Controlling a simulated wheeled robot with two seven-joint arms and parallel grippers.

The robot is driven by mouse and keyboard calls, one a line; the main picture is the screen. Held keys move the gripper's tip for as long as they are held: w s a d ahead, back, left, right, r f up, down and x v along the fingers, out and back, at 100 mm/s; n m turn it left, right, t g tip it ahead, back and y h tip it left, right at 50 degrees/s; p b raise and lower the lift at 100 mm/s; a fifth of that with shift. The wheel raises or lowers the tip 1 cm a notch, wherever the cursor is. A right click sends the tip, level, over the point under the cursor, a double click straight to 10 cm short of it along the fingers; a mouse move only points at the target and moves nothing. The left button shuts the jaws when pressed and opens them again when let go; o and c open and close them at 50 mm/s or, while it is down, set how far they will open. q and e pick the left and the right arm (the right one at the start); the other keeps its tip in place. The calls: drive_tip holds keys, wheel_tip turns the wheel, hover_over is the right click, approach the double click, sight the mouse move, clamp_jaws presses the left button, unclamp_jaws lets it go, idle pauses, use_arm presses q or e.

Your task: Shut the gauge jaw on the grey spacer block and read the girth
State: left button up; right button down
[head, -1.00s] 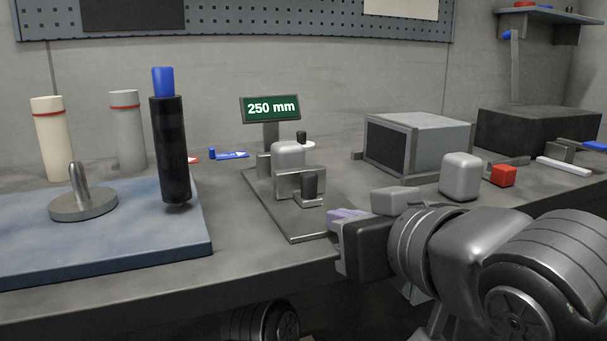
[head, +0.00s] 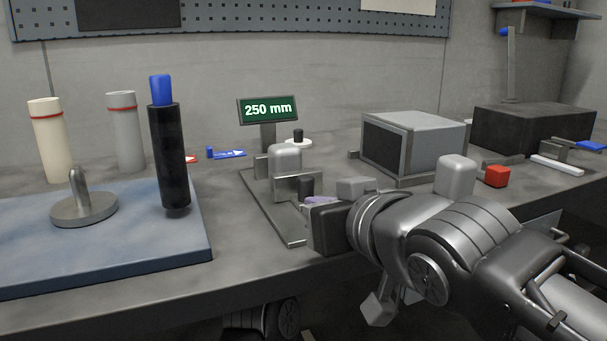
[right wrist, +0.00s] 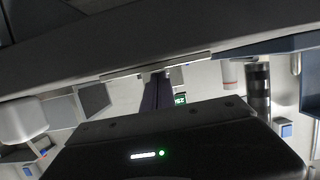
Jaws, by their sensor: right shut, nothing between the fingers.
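The grey spacer block (head: 285,156) is a light rounded block standing in the gauge (head: 290,234), between a rear upright plate and the front jaw plate (head: 288,190). I cannot tell whether the front plate touches it. A dark knob (head: 306,187) stands at the front jaw. The gauge's display (head: 268,110) reads 250 mm. My right gripper (head: 318,202) is shut and empty, close in front and right of the knob; contact cannot be made out. Its fingers also show in the right wrist view (right wrist: 155,93). My left gripper is out of view.
A grey box (head: 415,143) stands behind my right arm. At left, a blue mat (head: 100,250) bears a metal post on a disc and a tall black cylinder.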

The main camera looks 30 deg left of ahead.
sight(309, 195)
drive_tip(key=shift+w+a, duration=0.1)
drive_tip(key=shift+a, duration=0.05)
idle(0.3)
drive_tip(key=shift+w+a+r+p, duration=0.1)
drive_tip(key=shift+w+a+p, duration=0.35)
drive_tip(key=shift+a, duration=0.25)
drive_tip(key=shift+w+a+p, duration=0.35)
drive_tip(key=shift+w+a, duration=0.1)
drive_tip(key=shift+a, duration=0.2)
drive_tip(key=shift+s+d+b, duration=0.25)
drive_tip(key=shift+d+b, duration=0.15)
drive_tip(key=shift+b, duration=0.1)
drive_tip(key=shift+s+d+b, duration=0.55)
drive_tip(key=shift+d+b, duration=0.05)
drive_tip(key=shift+d, duration=0.25)
drive_tip(key=shift+s+d, duration=0.15)
